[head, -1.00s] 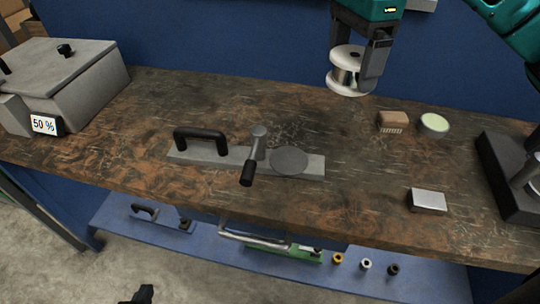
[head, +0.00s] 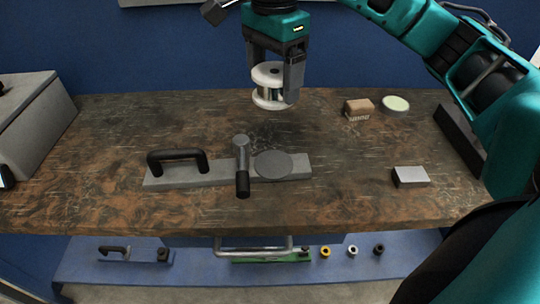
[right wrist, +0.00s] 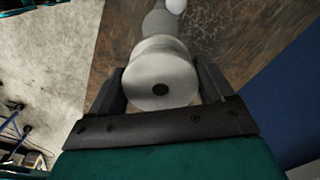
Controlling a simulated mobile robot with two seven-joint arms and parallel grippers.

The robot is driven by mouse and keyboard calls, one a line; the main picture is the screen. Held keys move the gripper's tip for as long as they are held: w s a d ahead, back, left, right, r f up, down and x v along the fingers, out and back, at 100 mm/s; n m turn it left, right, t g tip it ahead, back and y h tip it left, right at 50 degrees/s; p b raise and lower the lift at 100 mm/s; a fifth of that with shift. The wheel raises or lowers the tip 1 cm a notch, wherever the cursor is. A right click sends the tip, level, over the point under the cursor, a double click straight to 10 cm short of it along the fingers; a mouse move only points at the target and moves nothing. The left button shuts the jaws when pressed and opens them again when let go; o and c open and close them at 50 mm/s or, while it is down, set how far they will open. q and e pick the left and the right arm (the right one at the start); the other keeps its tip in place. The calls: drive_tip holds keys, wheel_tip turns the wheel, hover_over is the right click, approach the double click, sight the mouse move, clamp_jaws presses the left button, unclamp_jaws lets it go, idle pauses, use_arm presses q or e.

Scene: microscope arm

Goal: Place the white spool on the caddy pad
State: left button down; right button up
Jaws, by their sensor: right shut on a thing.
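The white spool (head: 268,84) is held between the fingers of my right gripper (head: 275,92), above the far part of the bench. In the right wrist view the spool (right wrist: 160,74) sits between both fingers, its round end and dark centre hole facing the camera. The caddy (head: 222,172) is a grey plate with a black handle at its left, a post with a black-gripped lever, and a round grey pad (head: 273,165) at its right. The pad is bare. The spool is above and behind it, apart from it. The pad (right wrist: 158,23) also shows beyond the spool. My left gripper is not in view.
A brown brush-like block (head: 358,108), a round pale-green-topped dish (head: 396,104) and a silver-topped block (head: 410,176) stand at the right. A grey box (head: 35,118) is at the left. The lever (head: 242,180) stands close beside the pad. A lower blue shelf holds several small parts.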

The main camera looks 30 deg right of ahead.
sight(274, 100)
wheel_tip(274, 100, down, 17)
drive_tip(key=shift+r+b, duration=0.2)
drive_tip(key=shift+b, duration=0.1)
drive_tip(key=shift+f, duration=0.1)
drive_tip(key=o, duration=0.6)
drive_tip(key=shift+f, duration=0.1)
drive_tip(key=o, duration=0.4)
drive_tip(key=shift+c, duration=0.2)
drive_tip(key=shift+r, duration=0.3)
wheel_tip(274, 100, up, 12)
drive_tip(key=shift+f, duration=0.1)
